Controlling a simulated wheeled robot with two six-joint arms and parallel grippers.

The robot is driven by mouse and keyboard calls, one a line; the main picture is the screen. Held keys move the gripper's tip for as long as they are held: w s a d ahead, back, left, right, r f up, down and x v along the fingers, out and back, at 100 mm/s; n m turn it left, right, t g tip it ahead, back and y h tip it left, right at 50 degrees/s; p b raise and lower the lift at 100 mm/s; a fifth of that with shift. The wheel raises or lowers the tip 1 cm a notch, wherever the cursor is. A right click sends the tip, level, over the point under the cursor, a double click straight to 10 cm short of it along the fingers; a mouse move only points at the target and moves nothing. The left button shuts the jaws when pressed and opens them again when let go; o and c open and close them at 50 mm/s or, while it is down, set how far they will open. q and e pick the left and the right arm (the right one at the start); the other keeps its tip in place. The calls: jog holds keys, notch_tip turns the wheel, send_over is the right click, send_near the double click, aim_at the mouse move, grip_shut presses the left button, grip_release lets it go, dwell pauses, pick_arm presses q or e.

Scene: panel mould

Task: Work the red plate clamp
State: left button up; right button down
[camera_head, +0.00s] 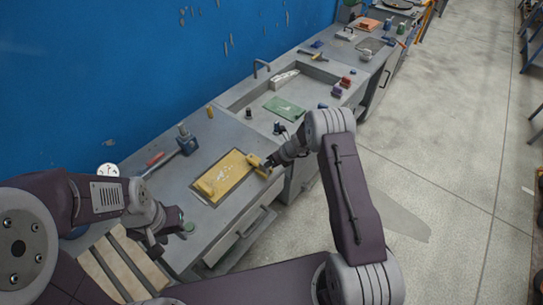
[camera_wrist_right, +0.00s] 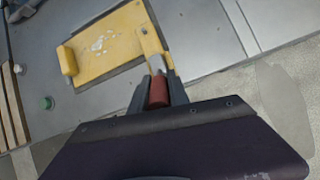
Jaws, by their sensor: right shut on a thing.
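The yellow panel mould (camera_head: 228,176) lies on the grey worktop, with a raised yellow block at each end. It also shows in the right wrist view (camera_wrist_right: 108,45). The red clamp handle (camera_wrist_right: 158,91) sits at the mould's near edge, beside a yellow block, with a pale metal part (camera_wrist_right: 156,64) at its far end. My right gripper (camera_wrist_right: 159,95) is shut on the red handle, one dark finger on each side. In the head view my right gripper (camera_head: 270,161) hides the handle. My left gripper (camera_head: 158,246) is low at the left, over the worktop's near end; its fingers are unclear.
A green button (camera_head: 188,227) is near my left gripper, and wooden slats (camera_head: 122,262) lie beside it. A blue vise-like tool (camera_head: 186,142) stands behind the mould. A sink with a green sheet (camera_head: 284,108) lies beyond. The floor to the right is clear.

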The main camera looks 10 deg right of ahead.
dwell(0.3)
jog(key=c, duration=1.3)
grip_release()
jog(key=shift+o, duration=0.2)
jog(key=shift+w, duration=0.1)
jog(key=v, duration=0.9)
jog(key=shift+a+r, duration=0.1)
jog(key=shift+a, duration=0.05)
